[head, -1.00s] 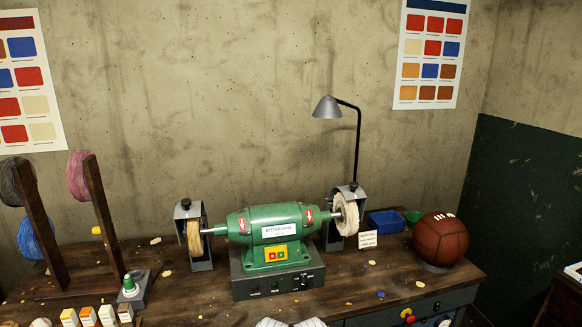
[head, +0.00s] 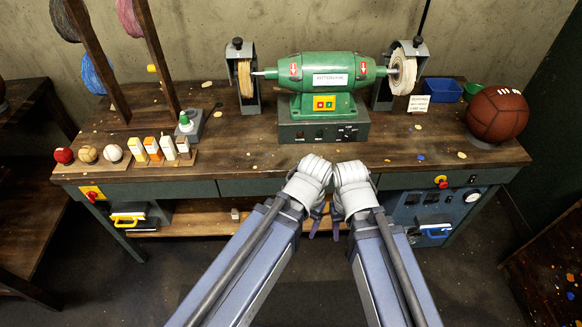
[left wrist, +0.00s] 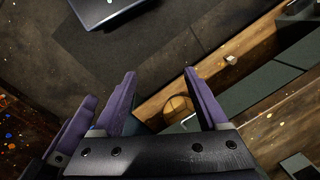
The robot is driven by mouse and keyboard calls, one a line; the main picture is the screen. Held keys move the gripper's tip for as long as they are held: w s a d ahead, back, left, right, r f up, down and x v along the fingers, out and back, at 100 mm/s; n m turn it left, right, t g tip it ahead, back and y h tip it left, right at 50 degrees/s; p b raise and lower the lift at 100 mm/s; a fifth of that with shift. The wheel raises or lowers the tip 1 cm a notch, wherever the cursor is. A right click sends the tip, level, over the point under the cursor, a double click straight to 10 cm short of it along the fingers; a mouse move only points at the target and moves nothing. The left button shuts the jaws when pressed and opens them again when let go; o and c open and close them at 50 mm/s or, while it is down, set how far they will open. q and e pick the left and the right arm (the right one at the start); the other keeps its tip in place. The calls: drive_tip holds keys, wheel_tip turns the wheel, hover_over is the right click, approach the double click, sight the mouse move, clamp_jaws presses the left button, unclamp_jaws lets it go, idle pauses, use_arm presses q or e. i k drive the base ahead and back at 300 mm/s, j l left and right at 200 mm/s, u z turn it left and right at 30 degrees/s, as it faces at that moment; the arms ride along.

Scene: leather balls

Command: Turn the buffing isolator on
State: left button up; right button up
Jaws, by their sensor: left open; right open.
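A green buffing machine (head: 322,84) with two wheels stands on the workbench. A red rotary knob on a yellow plate (head: 92,193) is on the bench's left front. I cannot read which is the buffing isolator, nor either knob's setting. My left gripper (head: 315,222) and right gripper (head: 337,224) hang close together before the bench's middle, apart from both knobs. The left wrist view shows my left gripper (left wrist: 160,74) open and empty. The right is open; its fingers are partly hidden.
The bench top (head: 240,150) carries balls, small bottles, a thread rack and a brown leather ball (head: 497,113) at right. Yellow-handled (head: 130,219) and blue-and-yellow (head: 434,232) items project from the front. A lower shelf (head: 210,222) lies behind my grippers.

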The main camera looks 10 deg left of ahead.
sight(91, 195)
drive_tip(key=k+j+u, duration=0.15)
drive_tip(key=u, duration=1.8)
drive_tip(key=l+z, duration=0.2)
drive_tip(key=z, duration=0.2)
drive_tip(key=i+l+z, duration=0.15)
drive_tip(key=z, duration=0.2)
drive_tip(key=i+l+z, duration=0.15)
drive_tip(key=z, duration=0.25)
drive_tip(key=i+l+z, duration=0.15)
drive_tip(key=z, duration=0.2)
drive_tip(key=u, duration=1.85)
